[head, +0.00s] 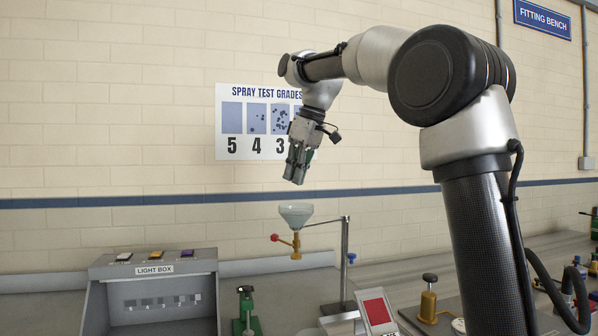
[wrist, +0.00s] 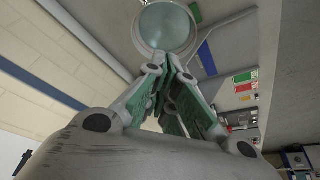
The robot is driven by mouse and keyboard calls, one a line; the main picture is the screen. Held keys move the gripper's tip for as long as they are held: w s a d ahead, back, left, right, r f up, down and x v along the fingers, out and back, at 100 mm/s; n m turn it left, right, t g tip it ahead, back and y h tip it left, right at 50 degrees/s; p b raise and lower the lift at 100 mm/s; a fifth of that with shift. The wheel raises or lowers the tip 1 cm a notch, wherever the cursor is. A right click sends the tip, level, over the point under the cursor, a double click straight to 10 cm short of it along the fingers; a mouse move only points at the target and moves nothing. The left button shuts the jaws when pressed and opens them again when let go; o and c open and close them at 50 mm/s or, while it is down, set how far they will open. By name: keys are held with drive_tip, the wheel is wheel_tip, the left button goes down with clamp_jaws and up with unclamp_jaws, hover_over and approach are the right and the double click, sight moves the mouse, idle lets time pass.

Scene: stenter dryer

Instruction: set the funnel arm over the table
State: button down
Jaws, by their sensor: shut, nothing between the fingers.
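The funnel (head: 296,214) is a pale, glassy cone with a brass valve (head: 296,240) and a red knob (head: 274,238) under it. A thin funnel arm (head: 325,221) joins it to an upright post (head: 345,262) on its right. My gripper (head: 296,182) is shut and empty, pointing down above the funnel and apart from it. In the wrist view the funnel's round mouth (wrist: 167,27) lies just beyond my fingertips (wrist: 172,62). A tilted grey stand with a red panel (head: 376,311) is right of the post's foot; I cannot tell if it is the table.
A grey light box (head: 150,268) stands at lower left. A green device (head: 246,312) stands between it and the post. A brass part with a black knob (head: 428,300) is at right. Air around the funnel's left is clear; a wall poster (head: 230,150) hangs behind.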

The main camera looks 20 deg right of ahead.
drive_tip(key=x, duration=0.6)
drive_tip(key=shift+s+d+f, duration=0.15)
drive_tip(key=shift+f, duration=0.1)
drive_tip(key=shift+s+d, duration=1.1)
drive_tip(key=shift+s, duration=0.15)
drive_tip(key=shift+s+d, duration=0.1)
drive_tip(key=shift+s+d+n, duration=0.25)
drive_tip(key=shift+s+n, duration=0.15)
drive_tip(key=shift+s, duration=0.1)
drive_tip(key=s+d+n+g, duration=0.1)
drive_tip(key=s+d+n, duration=0.1)
drive_tip(key=d, duration=0.3)
drive_tip(key=s+d+n, duration=0.3)
drive_tip(key=d, duration=0.3)
drive_tip(key=s+d+n+g+y, duration=0.1)
drive_tip(key=s+d+n, duration=0.2)
drive_tip(key=d, duration=0.3)
drive_tip(key=shift+s+d+g, duration=0.25)
drive_tip(key=shift+s+g, duration=0.05)
